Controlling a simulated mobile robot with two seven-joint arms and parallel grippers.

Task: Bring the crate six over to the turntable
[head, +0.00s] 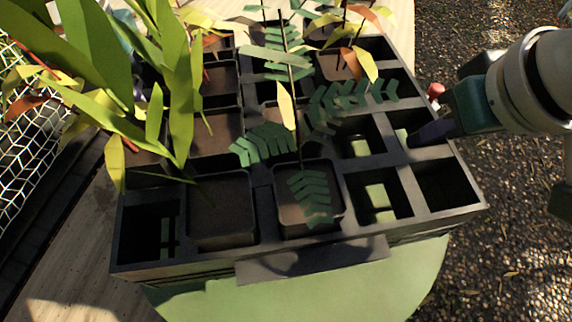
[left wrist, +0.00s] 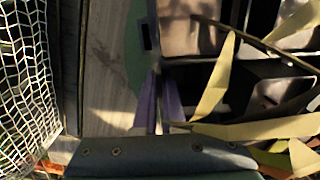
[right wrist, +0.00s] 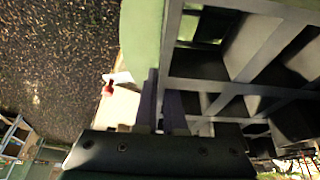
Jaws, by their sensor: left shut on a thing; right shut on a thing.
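The crate six (head: 190,262) is a dark grey divided tray holding square pots of leafy plants; several compartments at its right side are empty of pots. Part of a green rounded surface, seemingly the turntable (head: 300,292), shows beneath and in front of it; I cannot tell whether they touch. My right gripper (head: 425,133) is shut on the crate's right wall; its purple fingers (right wrist: 162,112) straddle the rim. My left gripper (left wrist: 163,105) is shut on the opposite wall in the left wrist view. Leaves hide it in the head view.
Pale wooden boards (head: 75,250) lie at the left, with a white wire mesh (head: 30,120) beside them. Dark gravel ground (head: 500,265) is at the right. A small red object (right wrist: 107,89) shows in the right wrist view. Tall leaves block the upper left.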

